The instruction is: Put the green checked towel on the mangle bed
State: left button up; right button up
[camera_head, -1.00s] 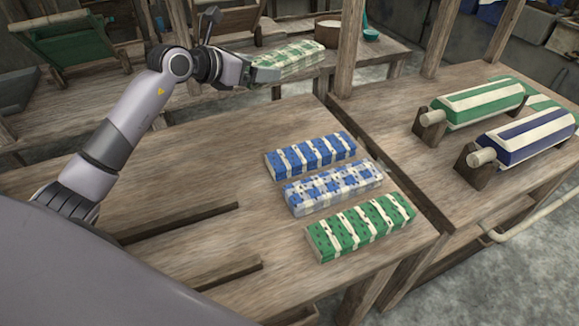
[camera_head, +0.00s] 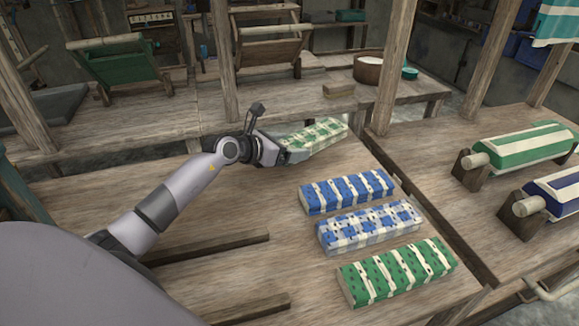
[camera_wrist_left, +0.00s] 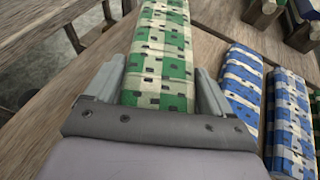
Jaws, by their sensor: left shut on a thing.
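The green checked towel (camera_head: 318,133), a folded bundle of green and white, is gripped at its near left end by my left gripper (camera_head: 288,154). In the left wrist view the towel (camera_wrist_left: 160,62) lies between the two fingers of the left gripper (camera_wrist_left: 162,92) and extends away from me. It appears held above the far edge of the front table. The head view does not clearly show a mangle bed that I can name with certainty. My right gripper is not in view.
A blue striped bundle (camera_head: 346,191), a blue checked bundle (camera_head: 369,227) and a green striped bundle (camera_head: 397,272) lie in a row on the table. Green (camera_head: 517,147) and blue (camera_head: 552,191) wrapped rollers rest on wooden supports at the right.

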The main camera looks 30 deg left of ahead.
aim_at(289, 173)
pick_arm(q)
jog(key=shift+f+b, duration=0.7)
jog(key=shift+f, duration=2)
jog(key=shift+f, duration=0.2)
jog(key=o, duration=0.9)
jog(key=shift+o, duration=0.2)
jog(key=shift+a+r, duration=0.1)
jog(key=shift+r, duration=0.1)
